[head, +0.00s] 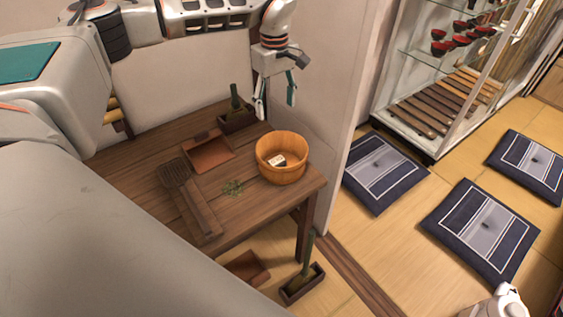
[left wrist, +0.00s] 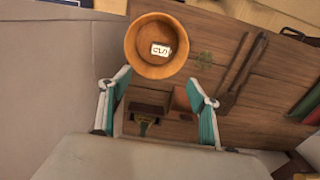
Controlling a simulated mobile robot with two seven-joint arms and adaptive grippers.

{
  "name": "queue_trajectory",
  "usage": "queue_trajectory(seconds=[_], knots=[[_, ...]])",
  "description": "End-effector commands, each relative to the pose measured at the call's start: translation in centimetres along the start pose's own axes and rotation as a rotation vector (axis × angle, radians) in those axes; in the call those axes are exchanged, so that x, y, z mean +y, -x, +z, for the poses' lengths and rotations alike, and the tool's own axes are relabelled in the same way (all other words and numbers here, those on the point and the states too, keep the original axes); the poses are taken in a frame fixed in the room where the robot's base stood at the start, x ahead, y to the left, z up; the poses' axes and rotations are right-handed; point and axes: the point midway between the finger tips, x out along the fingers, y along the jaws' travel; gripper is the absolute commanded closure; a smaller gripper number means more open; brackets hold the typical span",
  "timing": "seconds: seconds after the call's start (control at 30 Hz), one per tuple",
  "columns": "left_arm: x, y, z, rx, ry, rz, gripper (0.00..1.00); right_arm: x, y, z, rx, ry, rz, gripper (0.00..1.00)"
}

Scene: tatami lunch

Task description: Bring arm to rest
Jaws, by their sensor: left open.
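My left gripper (head: 276,98) hangs above the back right part of the wooden table, jaws apart and empty, fingers pointing down. In the left wrist view, its two teal-padded fingers (left wrist: 158,110) are spread with nothing between them. A round wooden tub (head: 282,170) stands on the table's right end, below and in front of the gripper. A small white and dark item (head: 277,160) lies inside it. The tub also shows in the left wrist view (left wrist: 133,46), beyond the fingertips. My right gripper is not clearly seen; a white part of mine shows at the lower right.
The wooden table (head: 150,160) carries a brown dustpan (head: 208,152), a dark box with a green brush (head: 236,115), a slatted wooden tool (head: 188,195) and green bits (head: 233,187). A wall stands close behind the gripper. Cushions (head: 383,172) and a glass cabinet (head: 420,110) are at right.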

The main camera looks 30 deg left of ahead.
Motion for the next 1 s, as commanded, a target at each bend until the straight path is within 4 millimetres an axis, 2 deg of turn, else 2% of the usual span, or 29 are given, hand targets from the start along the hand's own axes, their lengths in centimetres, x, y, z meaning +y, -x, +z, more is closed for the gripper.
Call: queue_trajectory(seconds=[0.1,0.23,0.77,0.87,0.97,1.0], knots=[[0.0,1.7,0.0,0.001,0.001,0.001,0.38,0.0,0.0,0.0,0.001,0.0,0.0,0.6],[0.0,2.6,0.0,0.0,0.0,-0.001,0.38,0.0,0.0,-0.1,0.001,-0.001,0.0,0.6],[0.0,2.8,0.2,-0.004,-0.001,-0.001,0.38,0.0,0.0,-0.1,0.002,-0.001,0.0,0.6],[0.3,1.8,1.6,-0.035,-0.007,0.001,0.38,-0.1,0.0,-0.1,0.002,-0.002,0.0,0.6],[1.0,-0.4,5.3,-0.118,-0.015,0.011,0.38,-0.1,0.0,-0.1,0.003,-0.002,0.0,0.6],[1.3,-1.6,7.4,-0.167,-0.016,0.015,0.38,-0.1,0.0,-0.1,0.003,-0.002,0.0,0.6]])
